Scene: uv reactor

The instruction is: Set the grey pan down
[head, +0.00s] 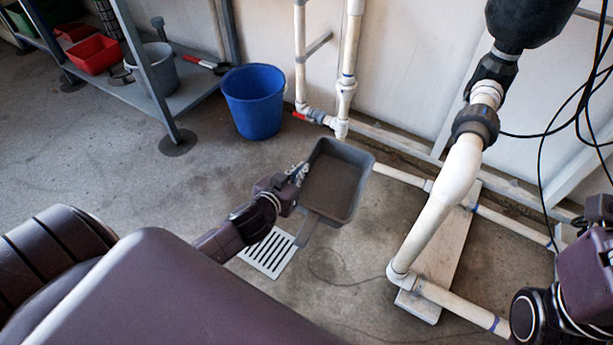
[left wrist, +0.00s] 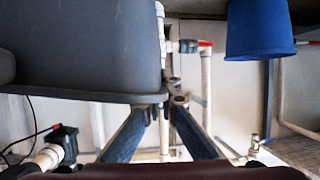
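The grey pan (head: 352,207) is a deep, open rectangular tray in the middle of the head view, open side up, with a flat tab at its near left corner. Its inside looks empty. My left gripper (head: 298,174) is at its left side, and the fingers (left wrist: 167,103) close on its rim in the left wrist view, where the pan's outer wall (left wrist: 85,45) fills the upper left. Whether the pan's underside touches the floor is hidden. My right gripper (head: 598,212) is partly visible at the right edge, apart from the pan; its fingers cannot be made out.
A slotted floor drain (head: 268,253) lies just left of the pan's tab. A blue bucket (head: 254,103) stands behind left. White pipes (head: 441,195) on a pale board (head: 445,258) are to the right. A shelf (head: 196,92) stands back left. Floor at left is clear.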

